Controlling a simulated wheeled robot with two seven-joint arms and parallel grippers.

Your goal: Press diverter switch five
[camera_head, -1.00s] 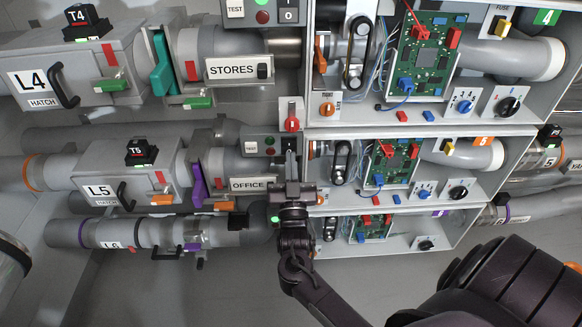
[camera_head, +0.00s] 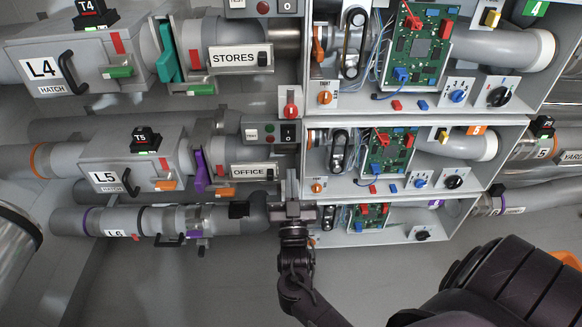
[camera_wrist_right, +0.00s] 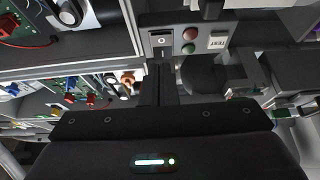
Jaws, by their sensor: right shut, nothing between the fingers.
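In row five, the L5 line, a small light-box panel (camera_head: 268,133) has a TEST button, lights and a black rocker switch (camera_head: 288,133). Below it, the OFFICE plate (camera_head: 247,170) carries a second small black switch (camera_head: 270,171). No readable label says which is the diverter switch. My right gripper (camera_head: 292,176) is shut and empty, its fingers pointing up just right of the OFFICE plate and below the rocker. In the right wrist view, the shut fingers (camera_wrist_right: 158,85) point toward the rocker panel (camera_wrist_right: 186,42), apparently apart from it. My left gripper is not in view.
The STORES row (camera_head: 235,57) is above and the L6 pipe (camera_head: 150,222) below. Open cabinets with circuit boards (camera_head: 390,152) and knobs stand right of my gripper. Free room lies below the pipes.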

